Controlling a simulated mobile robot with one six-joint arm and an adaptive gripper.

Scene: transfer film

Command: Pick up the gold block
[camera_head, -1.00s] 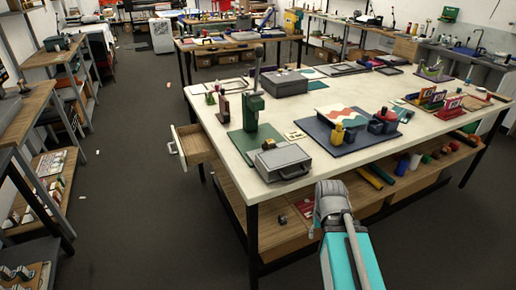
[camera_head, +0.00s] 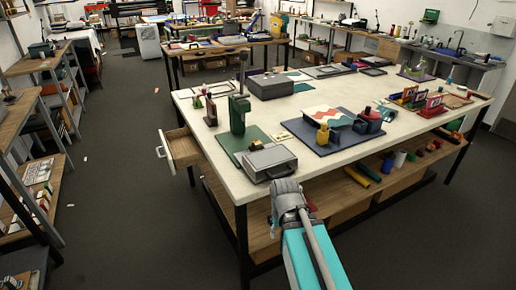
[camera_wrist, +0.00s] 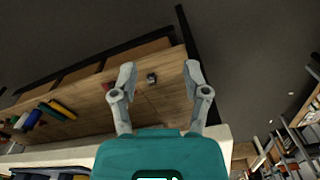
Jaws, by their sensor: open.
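I cannot clearly make out a gold block. A small dark grey block (camera_wrist: 151,78) lies on the wooden lower shelf (camera_wrist: 170,95), between my fingertips in the wrist view; its gold colour does not show. A yellow object (camera_head: 323,134) stands on the dark blue mat on the worktable. My gripper (camera_wrist: 160,76) is open, with nothing between its fingers. In the head view my gripper (camera_head: 288,196) is at the table's front edge, and its fingers are hidden behind its body.
The white worktable (camera_head: 216,142) carries a grey case (camera_head: 266,162) near the front corner and a green press (camera_head: 238,110). An open drawer (camera_head: 183,147) sticks out at its left end. Coloured rolls (camera_head: 362,172) lie on the lower shelf.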

